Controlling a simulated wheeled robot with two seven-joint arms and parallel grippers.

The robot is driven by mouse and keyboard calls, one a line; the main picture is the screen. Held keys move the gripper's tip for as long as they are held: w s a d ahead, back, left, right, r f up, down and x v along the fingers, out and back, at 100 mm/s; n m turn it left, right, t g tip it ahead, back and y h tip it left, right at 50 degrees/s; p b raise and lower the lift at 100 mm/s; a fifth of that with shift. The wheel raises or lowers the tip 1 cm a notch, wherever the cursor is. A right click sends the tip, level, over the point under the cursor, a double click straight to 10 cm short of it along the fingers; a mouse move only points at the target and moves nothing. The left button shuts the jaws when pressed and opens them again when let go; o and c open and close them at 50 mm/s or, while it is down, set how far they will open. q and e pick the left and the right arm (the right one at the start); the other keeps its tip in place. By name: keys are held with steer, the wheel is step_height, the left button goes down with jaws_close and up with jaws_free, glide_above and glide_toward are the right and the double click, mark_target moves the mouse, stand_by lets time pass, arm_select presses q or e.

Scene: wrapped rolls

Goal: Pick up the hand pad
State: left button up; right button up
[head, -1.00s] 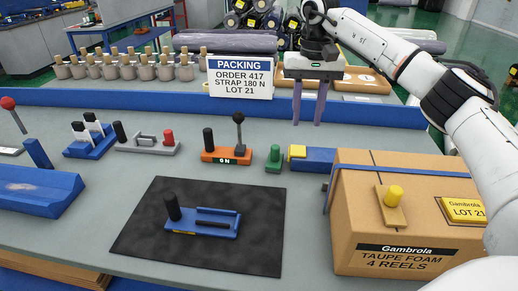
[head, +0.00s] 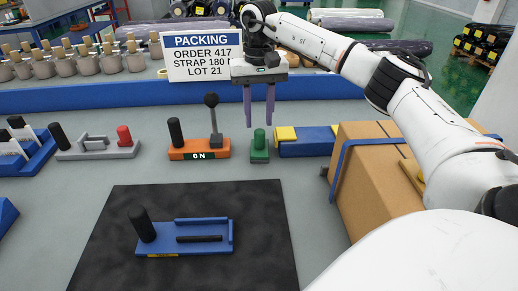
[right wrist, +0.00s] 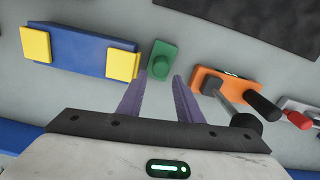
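The hand pad seems to be the small green pad with an upright round knob (head: 259,150), standing on the grey bench between the orange switch and a blue-yellow block. My right gripper (head: 259,122) hangs with its two purple fingers pointing down, over or just behind the green pad. In the right wrist view the green pad (right wrist: 162,60) lies just beyond the gap between the open fingertips (right wrist: 165,84), nearer the left finger. The fingers are apart and hold nothing. I cannot tell the exact height above the knob. My left gripper is not in view.
The blue-yellow block (head: 306,141) is close on the pad's right, the orange switch with a tall lever (head: 199,149) on its left. A cardboard box (head: 360,180) stands at the right. A black mat (head: 110,225) carries a blue fixture (head: 185,235). A blue rail (head: 100,101) runs behind.

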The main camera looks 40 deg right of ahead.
mark_target(260, 131)
steer(key=f, duration=0.4)
steer(key=shift+s+a+f, duration=0.25)
steer(key=shift+s, duration=0.15)
steer(key=shift+f, duration=0.5)
steer(key=shift+r, duration=0.1)
jaws_close()
